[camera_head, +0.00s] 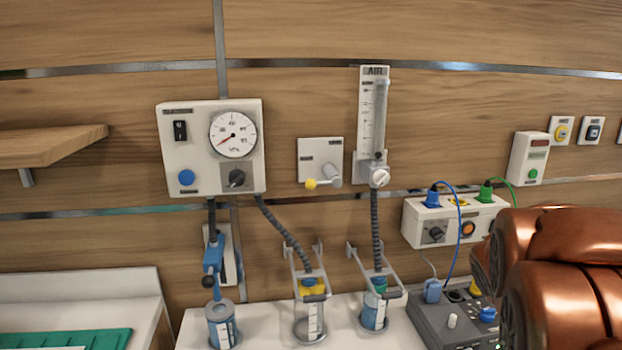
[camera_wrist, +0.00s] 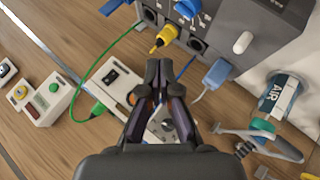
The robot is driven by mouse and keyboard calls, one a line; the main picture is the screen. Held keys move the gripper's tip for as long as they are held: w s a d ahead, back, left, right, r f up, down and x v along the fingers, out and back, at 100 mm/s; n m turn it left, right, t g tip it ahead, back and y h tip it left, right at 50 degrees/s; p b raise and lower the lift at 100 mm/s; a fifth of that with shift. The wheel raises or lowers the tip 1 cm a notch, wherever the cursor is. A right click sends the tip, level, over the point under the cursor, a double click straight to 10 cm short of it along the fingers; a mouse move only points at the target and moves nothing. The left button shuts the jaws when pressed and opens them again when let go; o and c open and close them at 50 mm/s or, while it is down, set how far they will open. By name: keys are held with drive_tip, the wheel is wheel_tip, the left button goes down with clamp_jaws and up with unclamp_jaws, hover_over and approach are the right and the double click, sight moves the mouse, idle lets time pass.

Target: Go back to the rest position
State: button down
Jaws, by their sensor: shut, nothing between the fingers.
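My gripper (camera_wrist: 159,68) shows in the wrist view, its dark fingers together and nothing held between them. It is in front of the white socket box (camera_wrist: 111,84) and beside the grey console (camera_wrist: 222,30). The wrist view is turned roughly upside down. In the head view my copper-coloured arm fills the lower right and the gripper itself is hidden. The same socket box (camera_head: 422,222) there has a blue and a green plug on top. The grey console (camera_head: 432,322) stands below it, partly behind my arm.
A gauge panel (camera_head: 183,150), a yellow-tipped lever plate (camera_head: 320,150) and an AIR flowmeter (camera_head: 367,110) are on the wood wall. Below, several bottles with hoses stand on a white counter (camera_head: 270,312). A blue cable (camera_head: 459,270) loops near my arm. A wooden shelf (camera_head: 45,145) juts out left.

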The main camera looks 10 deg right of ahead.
drive_tip(key=s+a+f+m+g+y+p, duration=0.1)
drive_tip(key=s+a+f+g+y, duration=0.2)
drive_tip(key=s+a, duration=0.9)
drive_tip(key=s+a+f+m+g+y+p, duration=0.1)
drive_tip(key=s+a+f+g+y, duration=0.2)
drive_tip(key=s+a, duration=0.9)
drive_tip(key=a+g+y, duration=0.1)
drive_tip(key=a+g, duration=0.1)
drive_tip(key=a, duration=0.4)
drive_tip(key=shift+s+f, duration=0.15)
drive_tip(key=shift+f, duration=0.05)
